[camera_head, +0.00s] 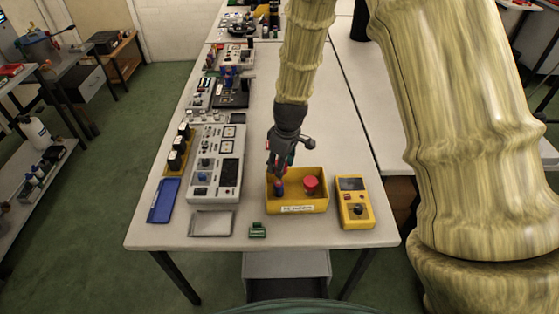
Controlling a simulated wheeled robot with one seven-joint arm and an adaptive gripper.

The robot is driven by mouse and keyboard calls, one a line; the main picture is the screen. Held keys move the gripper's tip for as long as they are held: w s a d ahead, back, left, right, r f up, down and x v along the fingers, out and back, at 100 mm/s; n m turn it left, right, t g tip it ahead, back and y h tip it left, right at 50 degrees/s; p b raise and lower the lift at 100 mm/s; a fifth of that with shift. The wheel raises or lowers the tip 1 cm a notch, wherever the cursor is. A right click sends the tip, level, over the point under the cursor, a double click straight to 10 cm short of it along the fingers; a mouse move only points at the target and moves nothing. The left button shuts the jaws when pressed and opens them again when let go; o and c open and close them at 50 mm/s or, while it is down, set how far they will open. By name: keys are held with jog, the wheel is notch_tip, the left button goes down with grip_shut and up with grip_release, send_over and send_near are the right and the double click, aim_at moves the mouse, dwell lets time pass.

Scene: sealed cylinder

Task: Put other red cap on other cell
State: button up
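A yellow tray (318,208) with a white label on its front stands near the table's front edge. In its right part is a cylinder with a red cap (311,183) on top. In its left part a small dark blue cylinder (279,188) shows directly under my gripper. My gripper (281,170) points down over the tray's left side. A bit of red shows by its fingertips, too small to tell whether it is a cap. The fingers are small and partly hidden, so I cannot tell whether they are shut or touching the blue cylinder.
A yellow handheld meter (354,203) stands close right of the tray. To the left are a grey control panel (216,165), a blue flat case (163,200), a grey tray (211,223) and a small green block (258,230). The table's right side behind the meter is clear.

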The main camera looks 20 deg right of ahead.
aim_at(279, 183)
jog(key=f, duration=0.1)
jog(key=w+f+b, duration=0.1)
jog(key=f, duration=0.1)
jog(key=shift+w+a+f, duration=0.1)
jog(key=shift+w+f, duration=0.25)
jog(key=shift+w, duration=0.05)
jog(key=shift+s+f+b, duration=0.5)
jog(key=shift+f+b, duration=0.1)
jog(key=shift+b, duration=0.3)
jog(key=shift+w+f, duration=0.3)
jog(key=shift+f, duration=0.45)
jog(key=shift+s, duration=0.15)
jog(key=shift+s, duration=0.1)
jog(key=shift+f+b, duration=0.4)
jog(key=shift+f, duration=1.1)
dwell(1.1)
